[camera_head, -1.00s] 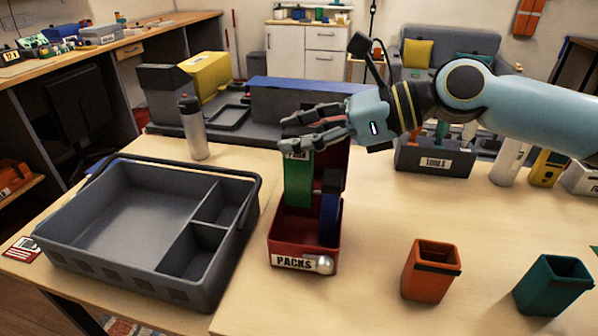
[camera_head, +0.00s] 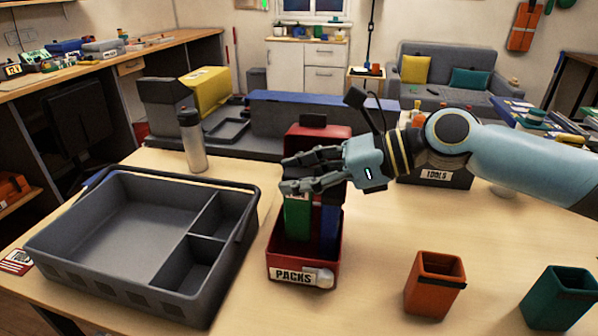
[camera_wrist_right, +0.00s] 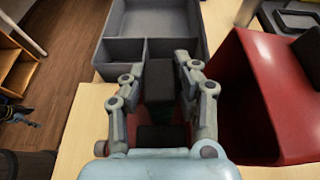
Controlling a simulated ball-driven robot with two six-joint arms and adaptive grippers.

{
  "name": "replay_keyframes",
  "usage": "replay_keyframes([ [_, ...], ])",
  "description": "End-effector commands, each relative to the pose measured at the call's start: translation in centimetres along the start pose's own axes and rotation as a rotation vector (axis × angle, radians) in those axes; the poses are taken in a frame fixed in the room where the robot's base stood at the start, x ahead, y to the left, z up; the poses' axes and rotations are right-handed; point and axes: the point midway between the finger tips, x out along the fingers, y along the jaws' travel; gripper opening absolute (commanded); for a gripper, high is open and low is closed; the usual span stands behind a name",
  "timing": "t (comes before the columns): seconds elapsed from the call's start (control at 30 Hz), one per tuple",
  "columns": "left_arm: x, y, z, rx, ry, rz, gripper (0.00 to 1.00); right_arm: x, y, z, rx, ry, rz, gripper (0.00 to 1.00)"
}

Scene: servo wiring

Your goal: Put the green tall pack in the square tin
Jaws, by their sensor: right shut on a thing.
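The green tall pack (camera_head: 297,218) stands in the red PACKS box (camera_head: 273,258), beside a blue pack (camera_head: 329,229). My right gripper (camera_head: 288,178) is shut on the top of the green pack, and its fingers hide that top. In the right wrist view a dark block (camera_wrist_right: 160,82) lies between the two fingers of the gripper (camera_wrist_right: 159,75). Two square tapered containers stand at the front right, one orange (camera_head: 433,290) and one teal (camera_head: 560,300). I cannot tell which one is the square tin. My left gripper is out of view.
A grey divided tray (camera_head: 120,225) with a raised handle is empty at the left. A bottle (camera_head: 192,140) stands behind it. The box's red lid (camera_head: 320,135) stands open at its back. A grey TOOLS box (camera_head: 436,177) is behind my arm. The table between the PACKS box and orange container is clear.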

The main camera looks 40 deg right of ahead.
Motion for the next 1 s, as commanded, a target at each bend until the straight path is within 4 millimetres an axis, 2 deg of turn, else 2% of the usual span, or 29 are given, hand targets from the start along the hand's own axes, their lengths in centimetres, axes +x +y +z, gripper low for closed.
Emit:
replay_keyframes([
  [0.1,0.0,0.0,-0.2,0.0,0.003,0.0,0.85,0.1,0.0,-0.1,0.0,-0.001,0.0,0.0],
  [0.13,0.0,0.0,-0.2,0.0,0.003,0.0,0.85,0.1,0.0,-0.1,0.001,0.0,0.0,0.3],
  [0.3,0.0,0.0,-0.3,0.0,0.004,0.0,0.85,0.0,0.0,-0.1,0.0,0.0,0.0,0.52],
  [0.57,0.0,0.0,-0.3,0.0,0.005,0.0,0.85,0.0,0.0,-0.1,0.0,0.0,0.0,0.52],
  [0.73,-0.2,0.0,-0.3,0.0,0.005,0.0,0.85,-0.6,0.0,1.2,-0.004,0.002,0.001,0.52],
  [1.0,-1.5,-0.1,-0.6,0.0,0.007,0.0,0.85,-4.5,0.1,1.1,-0.002,0.007,0.007,0.52],
])
